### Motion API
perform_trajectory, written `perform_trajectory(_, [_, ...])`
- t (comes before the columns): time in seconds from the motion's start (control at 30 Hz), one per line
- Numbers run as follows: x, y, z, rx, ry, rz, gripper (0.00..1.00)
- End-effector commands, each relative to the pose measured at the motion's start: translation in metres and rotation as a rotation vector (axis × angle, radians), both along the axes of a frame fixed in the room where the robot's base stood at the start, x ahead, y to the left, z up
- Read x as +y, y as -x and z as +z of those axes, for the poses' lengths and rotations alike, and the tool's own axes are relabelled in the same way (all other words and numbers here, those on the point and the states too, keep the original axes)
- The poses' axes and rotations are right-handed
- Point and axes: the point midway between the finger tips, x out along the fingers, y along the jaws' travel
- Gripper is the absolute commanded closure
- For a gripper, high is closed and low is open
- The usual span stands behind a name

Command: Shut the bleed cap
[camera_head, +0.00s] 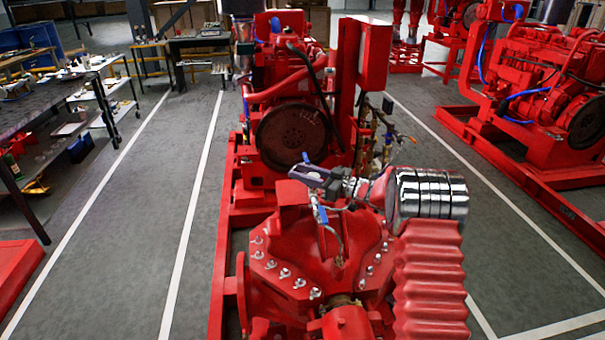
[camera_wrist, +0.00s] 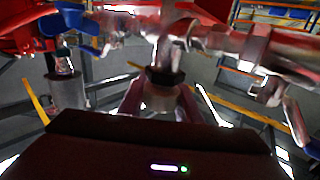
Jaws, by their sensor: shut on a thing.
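My gripper (camera_wrist: 162,90) shows in the wrist view with its dark red body across the bottom and its two fingers in the middle. The fingers are shut on a small dark round part, which I take to be the bleed cap (camera_wrist: 164,76). It sits below a pale metal pipe fitting (camera_wrist: 240,42). In the head view my arm reaches in from the right, and my gripper (camera_head: 318,177) is above the red pump casing (camera_head: 310,245). The cap cannot be made out there. Blur hides the exact contact.
Blue valve levers (camera_head: 322,214) and a thin hose stand close to my gripper. A red engine (camera_head: 292,125) with a flywheel is behind. Another red pumpset (camera_head: 540,90) stands at right, a workbench (camera_head: 50,110) at left. The floor aisle (camera_head: 130,230) at left is clear.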

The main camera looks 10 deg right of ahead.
Motion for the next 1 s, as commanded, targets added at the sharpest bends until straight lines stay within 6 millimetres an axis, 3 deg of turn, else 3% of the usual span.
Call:
perform_trajectory(0.67, [-0.0042, -0.0046, 0.001, -0.001, 0.0, -0.137, 0.92])
perform_trajectory(0.7, [-0.0042, -0.0046, 0.001, -0.001, 0.0, -0.136, 0.68])
perform_trajectory(1.0, [-0.0039, -0.0042, 0.0004, -0.001, 0.001, -0.135, 0.5])
